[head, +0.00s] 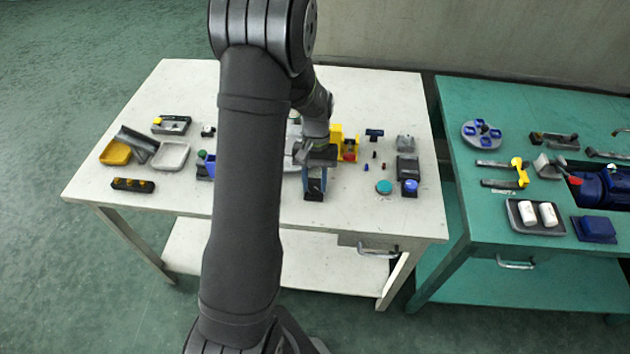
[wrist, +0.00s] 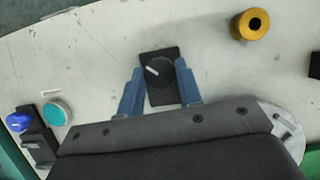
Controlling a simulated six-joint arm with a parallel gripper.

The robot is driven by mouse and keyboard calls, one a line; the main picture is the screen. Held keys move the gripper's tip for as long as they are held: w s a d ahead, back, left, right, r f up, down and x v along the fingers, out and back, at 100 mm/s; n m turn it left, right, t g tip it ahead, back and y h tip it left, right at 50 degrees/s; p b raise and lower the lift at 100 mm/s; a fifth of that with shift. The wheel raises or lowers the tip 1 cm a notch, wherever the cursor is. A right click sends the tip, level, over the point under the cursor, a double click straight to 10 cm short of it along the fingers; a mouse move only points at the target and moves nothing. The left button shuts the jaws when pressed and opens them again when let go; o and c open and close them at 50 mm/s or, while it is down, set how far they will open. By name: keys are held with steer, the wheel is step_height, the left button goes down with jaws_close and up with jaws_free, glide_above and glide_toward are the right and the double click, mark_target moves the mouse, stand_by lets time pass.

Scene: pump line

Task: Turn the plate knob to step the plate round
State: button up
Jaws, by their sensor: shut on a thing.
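The plate knob (wrist: 157,73) is a dark round knob with a white pointer line, on a black base (wrist: 160,97) in the wrist view. The pointer slants up-left to down-right. My gripper (wrist: 159,86) has its blue fingers on both sides of the knob and is shut on it. In the head view my gripper (head: 315,184) is low at the table's front, over the dark base (head: 314,196); the knob is hidden there. A pale round plate (wrist: 290,130) shows partly behind my gripper's body in the wrist view; the rest is hidden.
Beside the knob are a teal disc (head: 384,187) and a blue-topped device (head: 409,187). A yellow block (head: 337,135) stands behind my gripper. Trays (head: 171,156) stand at left; a green table (head: 470,210) is at right.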

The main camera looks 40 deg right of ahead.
steer(key=n, duration=0.2)
steer(key=n+h, duration=0.1)
steer(key=n, duration=0.1)
steer(key=shift+w+a+n+g+h, duration=0.1)
steer(key=shift+n+g+h, duration=0.2)
steer(key=shift+g, duration=0.1)
steer(key=shift+a+n+h, duration=0.1)
steer(key=shift+n+h, duration=0.5)
steer(key=shift+n, duration=1.1)
steer(key=o, duration=1)
steer(key=shift+c, duration=0.2)
steer(key=v, duration=1.7)
steer(key=shift+w, duration=0.25)
steer(key=shift+a, duration=0.15)
